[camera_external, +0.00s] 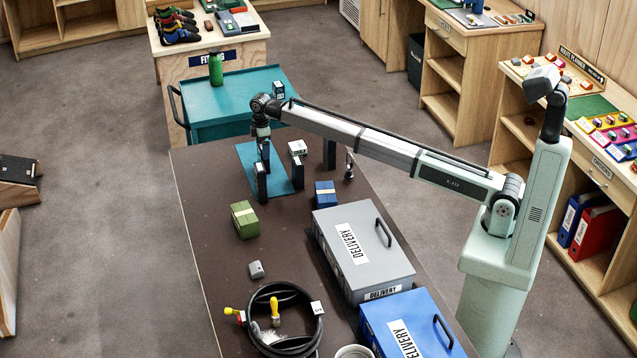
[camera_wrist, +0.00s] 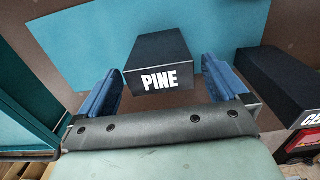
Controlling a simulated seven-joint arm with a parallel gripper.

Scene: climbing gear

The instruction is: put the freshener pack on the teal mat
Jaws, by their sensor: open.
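The teal mat (camera_external: 278,182) lies on the dark table, and a bare part of it fills the upper middle of the wrist view (camera_wrist: 85,35). A dark freshener pack lettered PINE (camera_wrist: 158,52) is between my gripper's blue fingers in the wrist view, with a gap on each side. The mat shows behind it; its base is hidden, so I cannot tell whether it touches the mat. My gripper (camera_wrist: 165,90) is open, low over the mat's left side in the external view (camera_external: 264,140). Another dark pack (camera_wrist: 275,85), its lettering partly cut off, is to the right.
More dark upright packs (camera_external: 297,176) (camera_external: 329,153) stand around the mat. A green box (camera_external: 244,219) and a blue box (camera_external: 325,194) are nearby. A grey delivery crate (camera_external: 340,275), a blue crate (camera_external: 385,320) and a coiled cable (camera_external: 262,300) occupy the front. A teal trolley (camera_external: 235,95) adjoins the far end.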

